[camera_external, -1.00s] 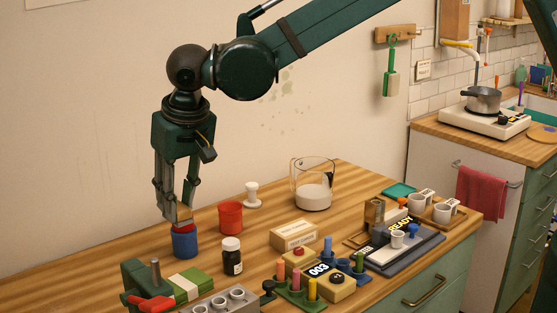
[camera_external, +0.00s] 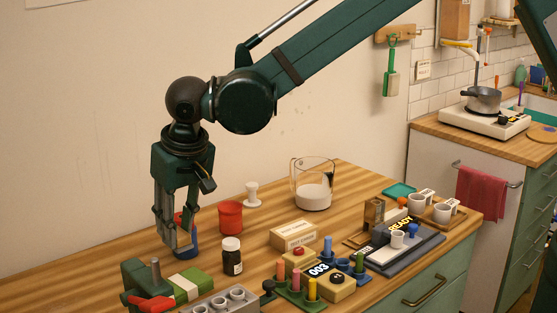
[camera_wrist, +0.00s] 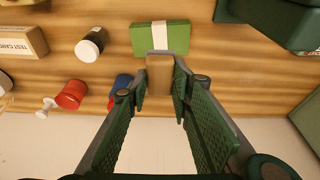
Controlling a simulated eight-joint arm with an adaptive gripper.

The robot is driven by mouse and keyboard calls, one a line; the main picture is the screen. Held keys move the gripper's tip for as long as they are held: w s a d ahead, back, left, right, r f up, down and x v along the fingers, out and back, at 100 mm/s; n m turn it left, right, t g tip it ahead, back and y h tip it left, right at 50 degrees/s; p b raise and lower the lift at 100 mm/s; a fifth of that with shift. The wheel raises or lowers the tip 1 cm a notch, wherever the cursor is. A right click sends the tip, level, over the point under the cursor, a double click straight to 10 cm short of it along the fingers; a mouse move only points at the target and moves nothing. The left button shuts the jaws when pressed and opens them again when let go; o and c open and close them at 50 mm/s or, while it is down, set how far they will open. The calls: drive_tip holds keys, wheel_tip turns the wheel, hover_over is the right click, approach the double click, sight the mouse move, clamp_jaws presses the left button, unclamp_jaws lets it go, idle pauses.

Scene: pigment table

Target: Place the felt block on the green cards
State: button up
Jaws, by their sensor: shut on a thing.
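The tan felt block (camera_wrist: 160,75) is held between the fingertips of my gripper (camera_wrist: 160,92) in the wrist view. My gripper (camera_external: 180,248) is low over the left part of the table in the external view, behind the green cards, and its fingers largely hide the block there. The green cards (camera_external: 196,281), a flat stack with a pale band, lie on the table. In the wrist view the green cards (camera_wrist: 178,38) are just beyond the block, whose far edge overlaps the band in the picture. I cannot tell any contact between them.
A blue cup (camera_external: 194,246) stands close behind my fingers. A red cup (camera_external: 230,217) and a dark bottle (camera_external: 232,262) are to the right. A green clamp with a red handle (camera_external: 136,278) is left of the cards; a grey holed rack (camera_external: 230,300) is in front.

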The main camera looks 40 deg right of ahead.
sight(183, 236)
drive_tip(key=shift+f, duration=2.85)
drive_tip(key=shift+f, duration=1.85)
drive_tip(key=shift+f, duration=0.2)
drive_tip(key=o, duration=0.9)
drive_tip(key=shift+c, duration=0.2)
drive_tip(key=shift+r, duration=0.25)
drive_tip(key=shift+v, duration=6)
